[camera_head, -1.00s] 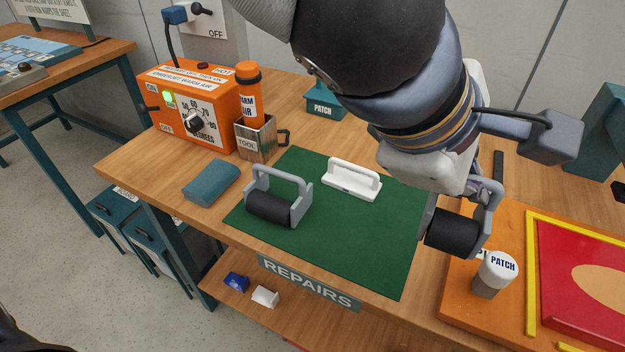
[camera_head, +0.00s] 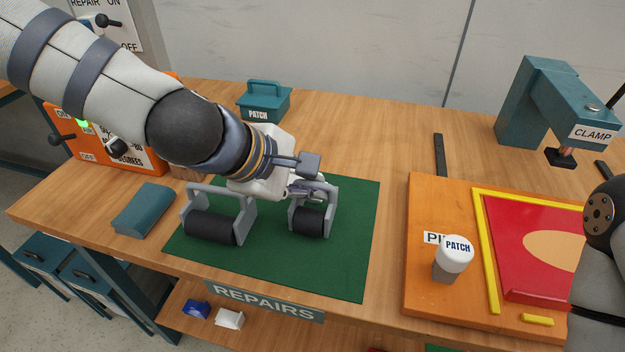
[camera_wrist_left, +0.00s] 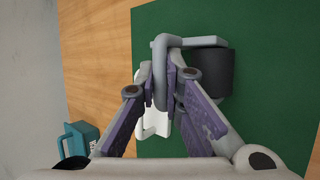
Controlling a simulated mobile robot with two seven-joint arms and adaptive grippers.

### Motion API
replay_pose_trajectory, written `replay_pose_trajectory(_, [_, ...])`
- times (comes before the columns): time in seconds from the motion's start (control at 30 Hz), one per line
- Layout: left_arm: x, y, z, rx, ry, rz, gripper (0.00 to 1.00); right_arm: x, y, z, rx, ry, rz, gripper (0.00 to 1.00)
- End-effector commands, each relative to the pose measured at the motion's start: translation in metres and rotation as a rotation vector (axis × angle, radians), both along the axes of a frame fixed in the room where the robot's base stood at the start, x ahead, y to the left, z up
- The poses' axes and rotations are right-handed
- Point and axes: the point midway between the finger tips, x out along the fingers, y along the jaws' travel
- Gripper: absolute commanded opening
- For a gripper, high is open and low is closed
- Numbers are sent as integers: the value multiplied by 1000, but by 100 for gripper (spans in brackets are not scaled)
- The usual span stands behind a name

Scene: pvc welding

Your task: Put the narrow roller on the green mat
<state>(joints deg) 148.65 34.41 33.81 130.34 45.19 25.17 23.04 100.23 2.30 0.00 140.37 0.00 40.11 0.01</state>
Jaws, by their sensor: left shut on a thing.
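The narrow roller (camera_head: 309,222), a short black drum in a grey frame, is upright over the green mat (camera_head: 335,268), right of the wide roller (camera_head: 210,228). I cannot tell whether its drum touches the mat or hangs just above. My left gripper (camera_head: 318,189) is shut on the roller's grey handle from above. In the left wrist view the fingers (camera_wrist_left: 164,88) close around the handle, with the black drum (camera_wrist_left: 212,73) to the right over the mat (camera_wrist_left: 265,110). My right gripper is out of view.
The wide roller stands on the mat's left part. A white tool (camera_wrist_left: 152,118) lies on the mat, hidden behind my arm in the head view. A teal block (camera_head: 144,210) lies left of the mat. An orange board (camera_head: 425,215) with a PATCH bottle (camera_head: 455,256) is right.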

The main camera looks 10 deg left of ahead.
Motion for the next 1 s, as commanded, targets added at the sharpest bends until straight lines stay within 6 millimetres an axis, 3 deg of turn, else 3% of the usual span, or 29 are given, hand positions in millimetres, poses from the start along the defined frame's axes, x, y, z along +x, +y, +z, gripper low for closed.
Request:
replay_pose_trajectory(0.37, [0,-1,-4,-1,-4,0,0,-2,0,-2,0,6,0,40])
replay_pose_trajectory(0.4, [0,-1,-5,-1,-4,-1,11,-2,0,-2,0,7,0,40])
replay_pose_trajectory(0.5, [0,-1,-4,-1,-4,-1,29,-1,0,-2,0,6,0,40])
replay_pose_trajectory(0.83, [0,-1,0,0,-7,0,29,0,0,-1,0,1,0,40])
replay_pose_trajectory(1.0, [-13,9,28,0,-22,1,29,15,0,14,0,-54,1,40])
